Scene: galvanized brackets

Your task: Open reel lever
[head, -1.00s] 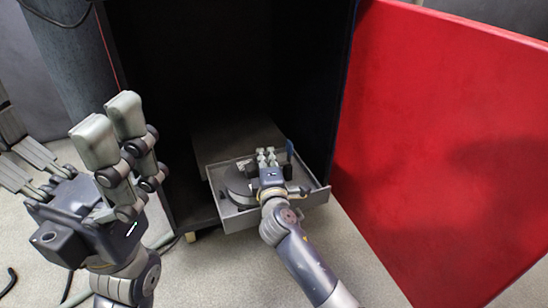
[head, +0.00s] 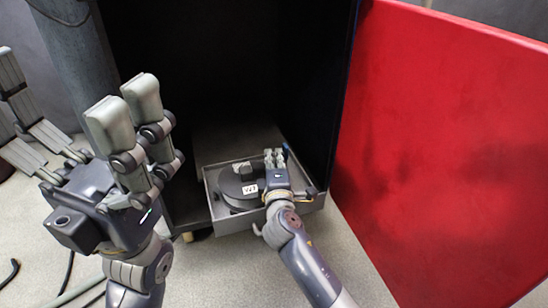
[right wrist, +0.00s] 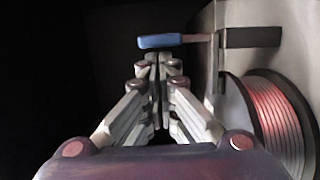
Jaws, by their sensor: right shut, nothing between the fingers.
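The blue-handled lever (right wrist: 160,41) crosses just beyond my right fingertips in the right wrist view, its metal shank running right to a grey housing. Its blue end (head: 286,150) also shows in the head view, at the right of my right gripper (head: 274,158). This gripper is shut and empty; I cannot tell whether it touches the handle. A reel of reddish wire (right wrist: 275,122) sits at the right of the wrist view. A dark round reel body (head: 232,184) with a white label lies in the open drawer. My left gripper (head: 68,85) is open and empty, well left of the drawer.
The grey drawer (head: 213,208) stands pulled out low in a dark cabinet (head: 190,70). A large red door panel (head: 440,140) stands open at the right. Cables (head: 70,270) lie on the floor at the left. The pale floor before the drawer is otherwise clear.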

